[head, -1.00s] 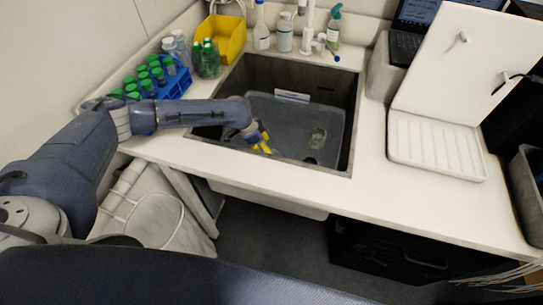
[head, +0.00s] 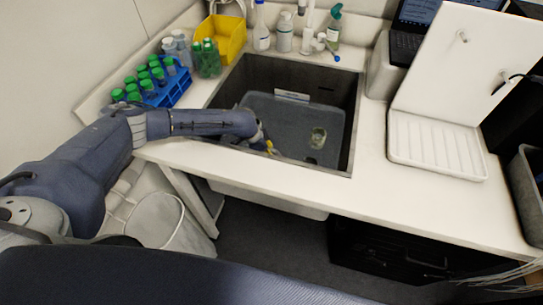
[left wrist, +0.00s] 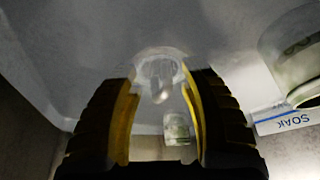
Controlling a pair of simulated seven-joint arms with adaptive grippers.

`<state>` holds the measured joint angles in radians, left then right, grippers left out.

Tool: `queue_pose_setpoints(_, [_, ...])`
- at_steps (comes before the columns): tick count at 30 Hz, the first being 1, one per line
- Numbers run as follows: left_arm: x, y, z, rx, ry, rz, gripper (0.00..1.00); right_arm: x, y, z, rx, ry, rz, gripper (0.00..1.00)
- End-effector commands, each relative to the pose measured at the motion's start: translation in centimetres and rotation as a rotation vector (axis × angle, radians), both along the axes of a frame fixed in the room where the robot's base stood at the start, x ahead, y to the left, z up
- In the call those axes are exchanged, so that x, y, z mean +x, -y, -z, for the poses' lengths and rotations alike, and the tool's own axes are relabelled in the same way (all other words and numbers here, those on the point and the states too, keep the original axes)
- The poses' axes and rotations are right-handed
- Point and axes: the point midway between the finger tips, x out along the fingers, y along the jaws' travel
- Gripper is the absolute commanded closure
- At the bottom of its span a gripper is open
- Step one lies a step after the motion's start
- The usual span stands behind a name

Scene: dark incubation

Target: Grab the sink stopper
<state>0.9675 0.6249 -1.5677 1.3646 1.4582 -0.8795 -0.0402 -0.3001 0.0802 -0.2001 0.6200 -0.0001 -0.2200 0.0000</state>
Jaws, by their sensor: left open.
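My left gripper (head: 268,146) reaches down into the grey tub (head: 262,103) in the sink; in the head view only a little yellow of its fingers shows. In the left wrist view the gripper (left wrist: 163,112) is open, its two yellow-lined fingers apart. A clear, glassy round piece (left wrist: 160,68) appears between and just beyond the fingertips; it may be the sink stopper, but I cannot tell for sure. I cannot tell whether the fingers touch it. My right gripper is not in view.
A glass jar (head: 317,138) is in the tub. In the left wrist view there is a small glass vessel (left wrist: 177,128), a jar (left wrist: 297,62) and a SOAK label (left wrist: 285,120). A blue tube rack (head: 175,92) and a yellow bin (head: 224,37) stand left of the sink (head: 357,100).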

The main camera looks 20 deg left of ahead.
Motion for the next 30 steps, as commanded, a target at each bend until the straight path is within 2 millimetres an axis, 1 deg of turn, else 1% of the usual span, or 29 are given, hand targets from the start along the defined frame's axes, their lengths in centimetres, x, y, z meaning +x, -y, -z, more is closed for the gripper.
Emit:
queue_pose_setpoints(1, [0.00,-0.01,-0.02,0.000,0.000,0.000,0.65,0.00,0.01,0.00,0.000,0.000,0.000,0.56])
queue_pose_setpoints(2, [0.00,-0.01,-0.02,0.000,0.000,0.000,0.68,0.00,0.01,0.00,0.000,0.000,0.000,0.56])
queue_pose_setpoints(10, [0.02,-0.01,-0.03,0.000,0.000,0.000,0.99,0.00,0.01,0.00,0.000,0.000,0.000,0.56])
queue_pose_setpoints(26, [0.03,-0.01,-0.07,0.000,0.000,0.000,1.00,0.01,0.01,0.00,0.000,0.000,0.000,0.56])
queue_pose_setpoints(30, [0.04,-0.01,-0.43,-0.001,0.000,0.000,1.00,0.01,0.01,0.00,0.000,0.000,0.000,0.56])
